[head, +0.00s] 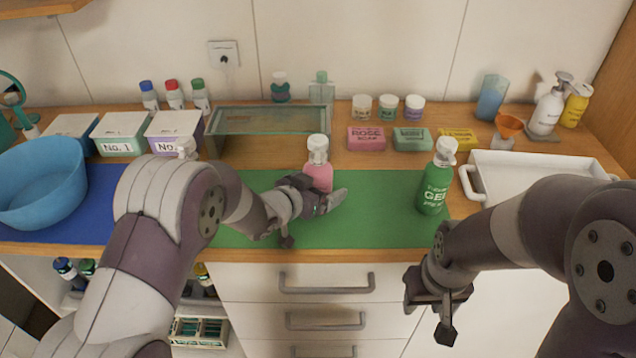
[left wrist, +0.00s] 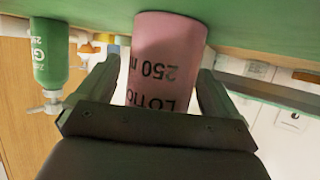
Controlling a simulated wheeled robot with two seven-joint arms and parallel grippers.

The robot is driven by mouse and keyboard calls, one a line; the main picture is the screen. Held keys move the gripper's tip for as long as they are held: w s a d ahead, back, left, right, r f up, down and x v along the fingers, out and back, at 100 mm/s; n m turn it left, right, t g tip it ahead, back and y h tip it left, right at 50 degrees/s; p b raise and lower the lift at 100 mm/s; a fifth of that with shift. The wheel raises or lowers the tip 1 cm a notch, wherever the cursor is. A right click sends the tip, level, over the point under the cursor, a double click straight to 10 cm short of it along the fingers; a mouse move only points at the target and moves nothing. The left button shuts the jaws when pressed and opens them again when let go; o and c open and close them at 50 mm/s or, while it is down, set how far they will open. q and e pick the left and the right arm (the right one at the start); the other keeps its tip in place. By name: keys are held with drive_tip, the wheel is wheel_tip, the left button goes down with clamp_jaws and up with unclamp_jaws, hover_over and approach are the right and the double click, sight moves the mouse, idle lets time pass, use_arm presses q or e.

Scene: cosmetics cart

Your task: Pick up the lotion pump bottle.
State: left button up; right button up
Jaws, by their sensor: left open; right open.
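The lotion pump bottle (head: 319,174) is pink with a white pump top and stands upright on the green mat (head: 385,226). In the left wrist view the lotion bottle (left wrist: 168,60) appears upside down, with "LOTIO" and "250 m" on it. My left gripper (head: 312,198) is at the bottle's lower part, open, with one finger on each side of it. Gaps show beside the bottle in the wrist view, and its top is hidden there. My right gripper (head: 430,310) is open and empty in front of the counter's edge.
A green gel pump bottle (head: 434,183) stands on the mat to the right; it also shows in the left wrist view (left wrist: 50,55). A white tray (head: 540,172) is further right. Behind are soap boxes (head: 366,138) and a glass-topped case (head: 262,121). A blue basin (head: 40,185) is far left.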

sight(323, 172)
use_arm(q)
drive_tip(key=c, duration=1.2)
drive_tip(key=shift+c, duration=0.2)
drive_tip(key=shift+r, duration=0.15)
drive_tip(key=shift+r, duration=0.25)
drive_tip(key=r, duration=0.4)
drive_tip(key=shift+s+d, duration=0.2)
drive_tip(key=shift+d, duration=0.15)
drive_tip(key=s+d+r+b, duration=0.2)
drive_tip(key=s+d+r, duration=0.3)
drive_tip(key=d, duration=0.4)
drive_tip(key=shift+s+d+r, duration=0.15)
drive_tip(key=shift+s+r, duration=0.2)
drive_tip(key=shift+r, duration=0.35)
